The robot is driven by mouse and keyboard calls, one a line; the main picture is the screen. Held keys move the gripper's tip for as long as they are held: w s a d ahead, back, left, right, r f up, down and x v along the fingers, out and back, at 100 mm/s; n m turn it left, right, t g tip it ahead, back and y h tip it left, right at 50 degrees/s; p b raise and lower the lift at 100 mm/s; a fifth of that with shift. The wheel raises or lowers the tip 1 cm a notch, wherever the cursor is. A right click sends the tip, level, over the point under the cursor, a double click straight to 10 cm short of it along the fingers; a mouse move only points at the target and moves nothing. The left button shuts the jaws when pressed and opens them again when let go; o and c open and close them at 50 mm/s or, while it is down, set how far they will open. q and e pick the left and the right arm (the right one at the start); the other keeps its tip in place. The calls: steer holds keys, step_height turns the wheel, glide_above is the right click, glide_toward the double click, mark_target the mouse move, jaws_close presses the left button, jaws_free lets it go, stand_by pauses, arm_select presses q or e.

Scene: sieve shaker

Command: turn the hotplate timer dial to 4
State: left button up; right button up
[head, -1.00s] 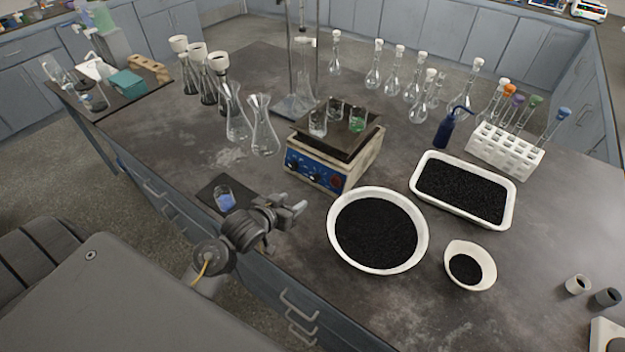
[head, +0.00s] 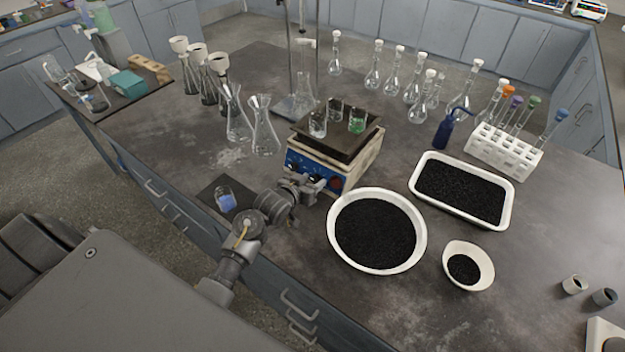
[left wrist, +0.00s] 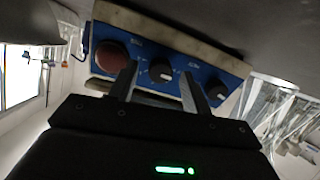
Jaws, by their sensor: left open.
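The hotplate (head: 362,165) stands near the front edge of the bench, with a blue control panel on its front. In the left wrist view the panel (left wrist: 185,62) appears upside down, with a red round knob or button (left wrist: 111,57), a middle black dial (left wrist: 161,71) and another black dial (left wrist: 216,89). Their labels are too small to read, so I cannot tell which is the timer. My left gripper (head: 312,186) is open at the panel. In the left wrist view its fingers (left wrist: 159,80) straddle the middle dial; contact cannot be told. My right gripper is out of view.
Small beakers (head: 357,121) stand on the hotplate's top plate. Conical flasks (head: 265,135) stand to its left. A round white bowl of black grains (head: 333,240) is close to its right front. A beaker of blue liquid (head: 226,200) stands left of my left arm.

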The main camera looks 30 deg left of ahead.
arm_select(q)
steer(key=shift+w+f, duration=0.2)
steer(key=shift+w, duration=0.2)
steer(key=shift+c, duration=0.3)
steer(key=c, duration=0.9)
steer(key=shift+c, duration=0.2)
